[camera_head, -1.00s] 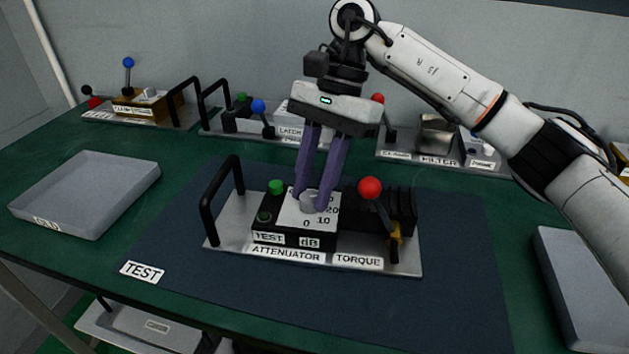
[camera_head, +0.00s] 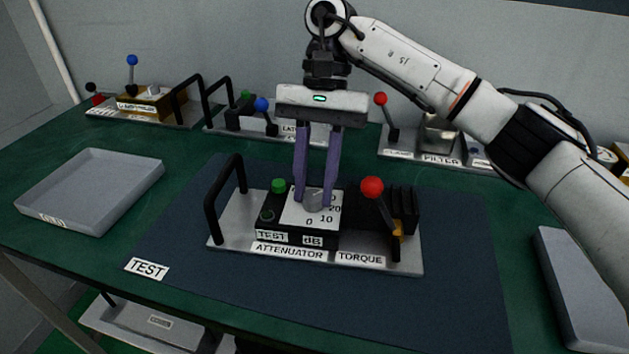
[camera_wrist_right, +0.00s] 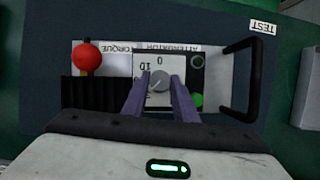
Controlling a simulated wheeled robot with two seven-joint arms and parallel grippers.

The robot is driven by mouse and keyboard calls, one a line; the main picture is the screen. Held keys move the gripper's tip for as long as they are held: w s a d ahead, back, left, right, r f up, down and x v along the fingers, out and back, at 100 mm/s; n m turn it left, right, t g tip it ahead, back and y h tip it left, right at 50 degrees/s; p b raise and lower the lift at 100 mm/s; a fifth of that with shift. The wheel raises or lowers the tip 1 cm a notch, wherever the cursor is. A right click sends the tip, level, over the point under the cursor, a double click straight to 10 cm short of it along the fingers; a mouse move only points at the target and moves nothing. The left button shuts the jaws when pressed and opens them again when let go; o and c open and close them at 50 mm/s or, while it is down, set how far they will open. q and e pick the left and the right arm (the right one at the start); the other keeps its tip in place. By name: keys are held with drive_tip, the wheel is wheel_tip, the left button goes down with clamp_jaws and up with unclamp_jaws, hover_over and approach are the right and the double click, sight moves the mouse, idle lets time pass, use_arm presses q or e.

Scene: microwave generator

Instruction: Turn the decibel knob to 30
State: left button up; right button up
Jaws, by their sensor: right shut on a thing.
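The grey decibel knob (camera_head: 314,199) sits on a white dial plate (camera_head: 297,213) marked 0, 10, 20 and more, on the black attenuator box of the tray-like unit (camera_head: 228,231). My right gripper (camera_head: 314,200) reaches down from above with its purple fingers shut on the knob, one on each side. In the right wrist view the knob (camera_wrist_right: 160,82) shows between the fingertips, with a pointer line on it. The fingers hide part of the scale, so the knob's exact reading is unclear. My left gripper is not in view.
A red-ball torque lever (camera_head: 372,188) stands right of the dial, and a black handle (camera_head: 211,215) and green button (camera_head: 278,186) stand left. An empty grey tray (camera_head: 88,190) lies at the left. Other units stand along the back. The mat's front is clear.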

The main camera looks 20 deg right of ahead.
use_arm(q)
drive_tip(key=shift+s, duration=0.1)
use_arm(e)
drive_tip(key=o, duration=1.1)
use_arm(q)
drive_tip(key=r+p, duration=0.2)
drive_tip(key=p, duration=0.1)
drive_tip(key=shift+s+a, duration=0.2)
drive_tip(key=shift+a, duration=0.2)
use_arm(e)
drive_tip(key=v, duration=1)
drive_tip(key=shift+r, duration=0.2)
